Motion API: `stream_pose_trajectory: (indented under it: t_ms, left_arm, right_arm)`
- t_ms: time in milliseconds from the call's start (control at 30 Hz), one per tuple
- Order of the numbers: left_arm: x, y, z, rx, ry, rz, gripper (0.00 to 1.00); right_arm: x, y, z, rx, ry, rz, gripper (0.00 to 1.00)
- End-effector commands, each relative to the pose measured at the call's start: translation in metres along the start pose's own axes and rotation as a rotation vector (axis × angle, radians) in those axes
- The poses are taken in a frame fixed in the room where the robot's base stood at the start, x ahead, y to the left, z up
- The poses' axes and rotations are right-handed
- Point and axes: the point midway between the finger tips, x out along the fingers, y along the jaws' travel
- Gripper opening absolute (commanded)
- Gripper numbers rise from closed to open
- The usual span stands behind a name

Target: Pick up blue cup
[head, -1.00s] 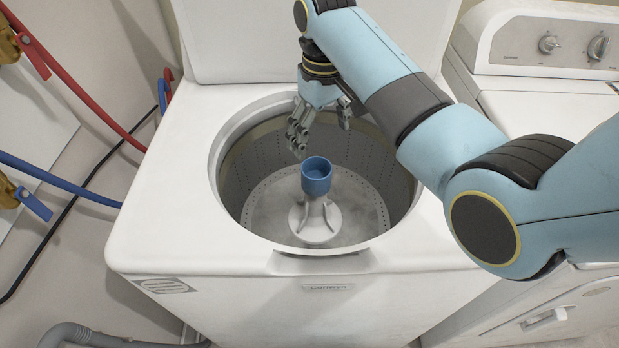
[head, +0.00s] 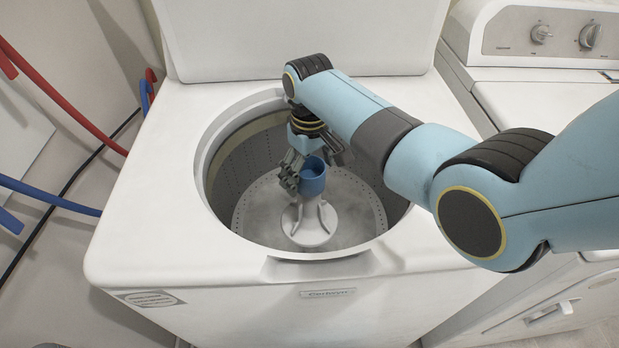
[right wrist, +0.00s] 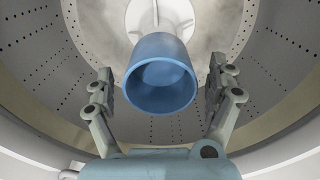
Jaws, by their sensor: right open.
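The blue cup (head: 312,180) sits on top of the white agitator (head: 309,222) in the open washer drum. My right gripper (head: 313,178) has come down into the drum opening at the cup, its fingers to the left and right of it. In the right wrist view the open gripper (right wrist: 160,92) has one finger on each side of the blue cup (right wrist: 160,78), with a gap on both sides. The cup's open mouth faces the camera. My left gripper is not in view.
The washer's white rim (head: 155,190) surrounds the drum, and its raised lid (head: 300,35) stands behind. A white dryer (head: 540,75) is at the right. Red (head: 75,115) and blue (head: 50,198) hoses hang at the left.

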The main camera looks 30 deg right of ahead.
Motion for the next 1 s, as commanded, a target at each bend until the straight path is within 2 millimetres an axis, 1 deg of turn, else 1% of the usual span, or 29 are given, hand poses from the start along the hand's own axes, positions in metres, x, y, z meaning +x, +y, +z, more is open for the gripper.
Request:
stream_pose_trajectory:
  t_ms: [33,100,267,367,700,767,1000]
  left_arm:
    - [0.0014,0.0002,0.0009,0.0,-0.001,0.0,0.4]
    - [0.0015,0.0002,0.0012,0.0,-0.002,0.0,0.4]
    - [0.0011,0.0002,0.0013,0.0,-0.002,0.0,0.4]
    - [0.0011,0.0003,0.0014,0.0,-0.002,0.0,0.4]
    - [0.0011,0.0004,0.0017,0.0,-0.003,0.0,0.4]
    - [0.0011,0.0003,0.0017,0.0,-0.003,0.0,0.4]
    - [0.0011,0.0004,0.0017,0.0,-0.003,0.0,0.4]
  right_arm:
    - [0.0044,0.0001,0.0001,0.0,-0.001,0.0,0.89]
    - [0.0067,0.0001,0.0001,0.0,0.0,0.0,0.89]
    - [0.0064,0.0001,0.0,0.0,0.0,0.0,0.89]
    - [0.0064,0.0,0.0001,0.0,0.0,0.0,0.79]
    - [0.0064,0.0,0.0003,0.0,0.0,0.0,0.34]
    - [0.0063,0.0,0.0003,0.0,0.0,0.0,0.32]
    - [0.0063,-0.0001,0.0002,0.0,0.0,0.0,0.32]
